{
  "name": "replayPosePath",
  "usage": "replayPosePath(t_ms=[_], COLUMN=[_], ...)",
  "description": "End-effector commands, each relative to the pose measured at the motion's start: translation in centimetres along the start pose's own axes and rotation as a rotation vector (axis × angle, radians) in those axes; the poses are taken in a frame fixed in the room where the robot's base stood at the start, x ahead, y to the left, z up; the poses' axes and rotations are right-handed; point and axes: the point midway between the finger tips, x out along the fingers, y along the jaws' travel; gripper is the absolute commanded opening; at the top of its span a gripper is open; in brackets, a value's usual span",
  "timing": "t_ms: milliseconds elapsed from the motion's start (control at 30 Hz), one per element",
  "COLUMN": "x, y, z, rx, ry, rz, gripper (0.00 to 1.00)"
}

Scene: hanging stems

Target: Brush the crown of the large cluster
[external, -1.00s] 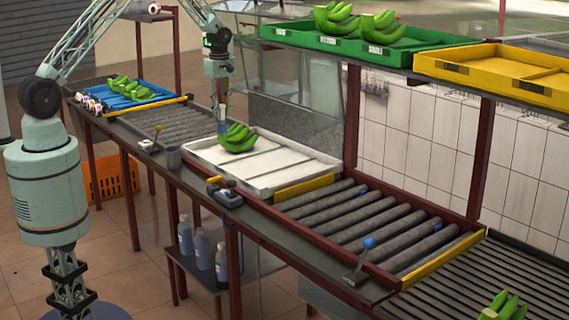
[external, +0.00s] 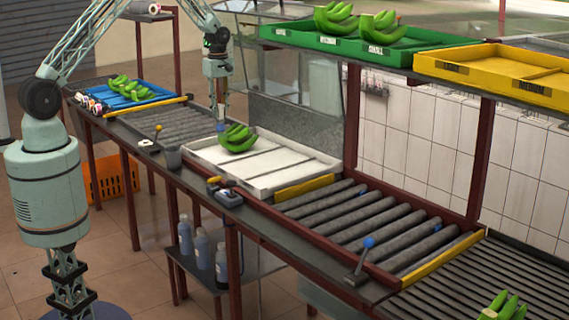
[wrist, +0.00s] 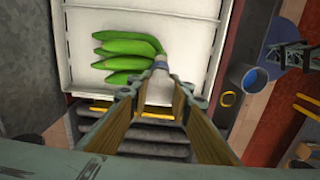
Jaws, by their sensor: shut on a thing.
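A cluster of green bananas (external: 237,138) lies on the left end of the white tray (external: 290,172). In the wrist view the cluster (wrist: 125,52) has its fingers pointing left and its crown at the right. My gripper (external: 220,104) is above the crown end, pointing down. In the wrist view its fingers (wrist: 160,75) close together on a slim tool, likely a brush, with a grey-blue tip (wrist: 160,66). The tip overlaps the crown and hides part of it. I cannot tell whether it touches. The tool (external: 221,126) shows small in the external view.
A grey cup (external: 173,157) stands on the bench's front edge; the wrist view shows its blue opening (wrist: 248,78). A blue tray (external: 150,101) holds more bananas at the left. Green (external: 380,60) and yellow (external: 450,70) crates sit on the shelf above. The rest of the white tray is clear.

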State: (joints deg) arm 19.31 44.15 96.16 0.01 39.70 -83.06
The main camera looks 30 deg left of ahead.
Motion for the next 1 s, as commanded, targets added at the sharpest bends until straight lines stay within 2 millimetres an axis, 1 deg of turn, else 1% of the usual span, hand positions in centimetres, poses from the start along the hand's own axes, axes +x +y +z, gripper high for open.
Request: replayPosePath(t_ms=[367, 1000], x=[0.0, 0.1], y=[0.0, 0.1], z=[0.2, 2.0], rx=[0.000, 0.001], ry=[0.000, 0.000], rz=[0.000, 0.000], gripper=[0.06, 0.06])
